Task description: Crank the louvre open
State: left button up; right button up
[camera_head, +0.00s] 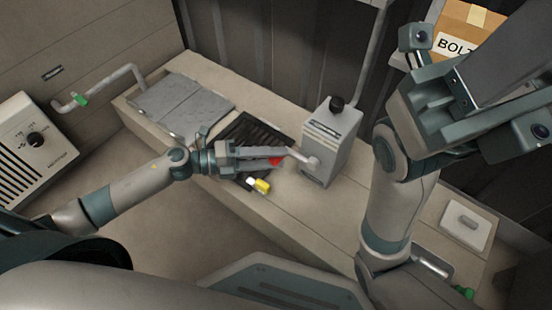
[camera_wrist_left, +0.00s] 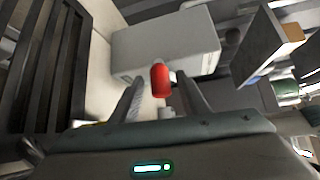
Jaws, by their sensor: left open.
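A grey crank box (camera_head: 333,140) with a black knob on top stands on the bench. Its pale crank arm (camera_head: 299,155) points left and ends in a red handle (camera_head: 276,161). My left gripper (camera_head: 282,155) is open at the handle, its fingers partly hiding it. In the left wrist view the red handle (camera_wrist_left: 160,80) shows between the two spread fingers (camera_wrist_left: 162,95), with gaps at its sides. A dark slatted louvre (camera_head: 238,140) lies in the bench top behind my left gripper; slats also show in the wrist view (camera_wrist_left: 45,60). My right arm is raised at the right; its jaws cannot be made out.
A yellow and white item (camera_head: 259,185) lies on the bench just below my left gripper. A grey panel (camera_head: 182,106) covers the bench's left part. A pale plate (camera_head: 465,222) sits at the right end. A cardboard box (camera_head: 466,30) is at upper right.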

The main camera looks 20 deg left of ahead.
pick_arm(q)
jog(key=shift+w+d, duration=0.15)
jog(key=shift+d, duration=0.25)
grip_shut()
